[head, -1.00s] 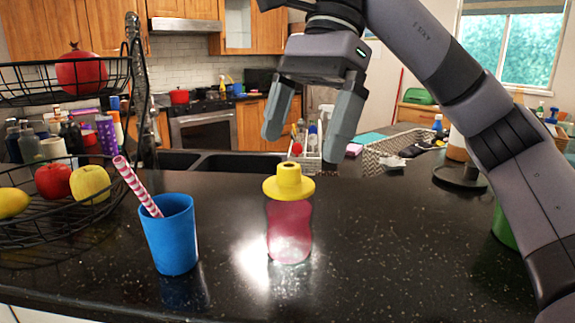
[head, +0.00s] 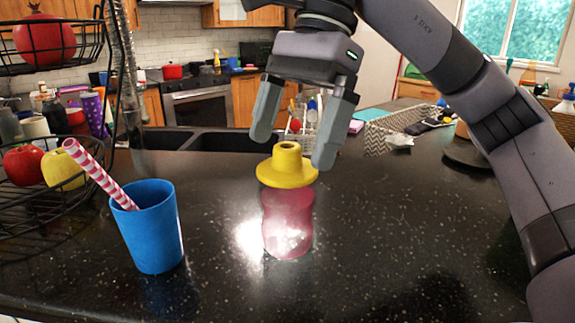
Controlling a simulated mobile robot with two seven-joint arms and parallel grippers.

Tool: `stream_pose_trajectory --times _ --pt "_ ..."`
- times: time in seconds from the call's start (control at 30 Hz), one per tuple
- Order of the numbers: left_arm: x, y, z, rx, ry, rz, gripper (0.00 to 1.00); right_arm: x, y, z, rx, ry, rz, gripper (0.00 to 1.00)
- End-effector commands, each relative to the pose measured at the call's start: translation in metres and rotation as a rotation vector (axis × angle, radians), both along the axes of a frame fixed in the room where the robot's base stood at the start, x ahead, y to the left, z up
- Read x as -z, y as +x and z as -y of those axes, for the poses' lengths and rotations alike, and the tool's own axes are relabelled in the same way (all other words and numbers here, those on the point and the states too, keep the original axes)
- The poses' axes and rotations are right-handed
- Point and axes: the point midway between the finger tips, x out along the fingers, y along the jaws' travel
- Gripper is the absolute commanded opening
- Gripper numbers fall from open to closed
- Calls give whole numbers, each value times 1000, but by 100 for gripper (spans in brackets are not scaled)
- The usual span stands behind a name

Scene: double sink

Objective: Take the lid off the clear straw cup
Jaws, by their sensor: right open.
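The clear straw cup (head: 287,225) stands upright on the black counter, with pinkish-red see-through walls. Its yellow lid (head: 287,172) sits on top, with a wide brim and a raised centre that has a hole. My right gripper (head: 293,150) is open and empty, pointing down. Its fingers are above and to either side of the lid's raised centre, and the right fingertip is close to the brim. I cannot tell whether it touches. My left gripper is out of view.
A blue cup (head: 150,228) with a red-and-white striped straw (head: 100,173) stands left of the clear cup. A black wire fruit basket (head: 60,215) with apples is at the far left. The sink (head: 215,139) lies behind. The counter right of the cup is clear.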

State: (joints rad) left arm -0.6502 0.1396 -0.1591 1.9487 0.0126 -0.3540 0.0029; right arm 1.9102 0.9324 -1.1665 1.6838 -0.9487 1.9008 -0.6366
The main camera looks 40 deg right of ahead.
Motion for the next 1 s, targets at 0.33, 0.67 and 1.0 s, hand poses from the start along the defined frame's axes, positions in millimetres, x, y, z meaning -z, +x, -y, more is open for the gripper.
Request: stream_pose_trajectory --times 0.33,0.67,1.0 --pt "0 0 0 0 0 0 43 20 -1 -8 1 0 0 100" --pt "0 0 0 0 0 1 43 19 -1 -8 1 1 0 42" --pt "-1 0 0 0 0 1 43 15 0 -8 2 2 1 42"
